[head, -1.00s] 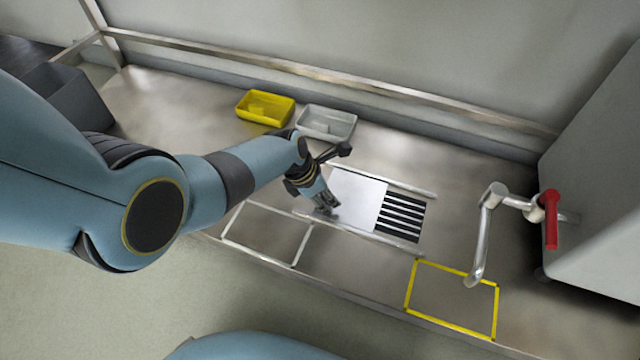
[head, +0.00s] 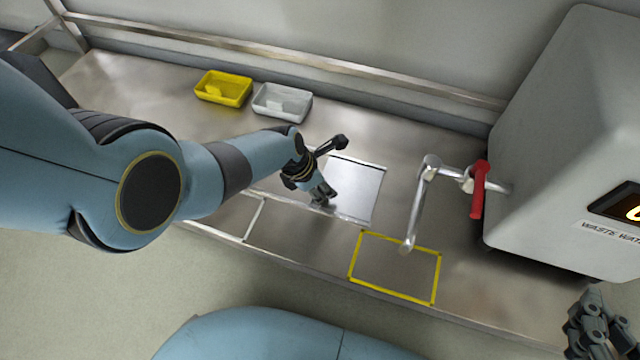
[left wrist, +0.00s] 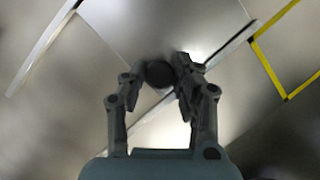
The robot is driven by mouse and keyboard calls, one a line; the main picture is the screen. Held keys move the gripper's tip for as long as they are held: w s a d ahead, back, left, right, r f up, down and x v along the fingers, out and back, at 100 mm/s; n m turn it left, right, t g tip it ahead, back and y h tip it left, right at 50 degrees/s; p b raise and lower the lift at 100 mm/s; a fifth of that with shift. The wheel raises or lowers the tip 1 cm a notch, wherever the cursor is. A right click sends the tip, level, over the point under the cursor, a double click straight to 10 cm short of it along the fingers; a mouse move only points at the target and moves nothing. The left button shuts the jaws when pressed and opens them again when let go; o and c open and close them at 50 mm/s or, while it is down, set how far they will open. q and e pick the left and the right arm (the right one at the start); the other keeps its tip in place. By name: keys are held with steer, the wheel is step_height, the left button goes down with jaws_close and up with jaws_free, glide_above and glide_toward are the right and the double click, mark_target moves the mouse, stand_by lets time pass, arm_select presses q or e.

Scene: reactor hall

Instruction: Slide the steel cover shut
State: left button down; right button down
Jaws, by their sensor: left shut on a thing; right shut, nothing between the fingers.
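The steel cover (head: 357,188) is a bright flat plate between two rails on the bench, and no dark slots show beside it. My left gripper (head: 322,198) is at the cover's left end. In the left wrist view, the fingers of this gripper (left wrist: 160,78) are shut on a dark round knob (left wrist: 159,73); in the head view the gripper hides the knob. My right gripper (head: 590,335) is in the lower right corner of the head view, shut and empty, away from the cover.
A yellow tray (head: 224,88) and a pale grey tray (head: 282,102) stand behind. A yellow taped rectangle (head: 394,290) is empty. A bent steel spout (head: 418,200) with a red handle (head: 479,188) juts from a grey unit (head: 560,130) at right.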

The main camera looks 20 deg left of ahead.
arm_select(q)
steer(key=shift+s+d, duration=0.1)
steer(key=shift+d, duration=0.1)
steer(key=c, duration=1)
jaws_free()
steer(key=shift+d, duration=0.15)
steer(key=shift+a+r, duration=0.3)
steer(key=shift+r, duration=0.2)
steer(key=v, duration=1.1)
steer(key=shift+s+f, duration=0.1)
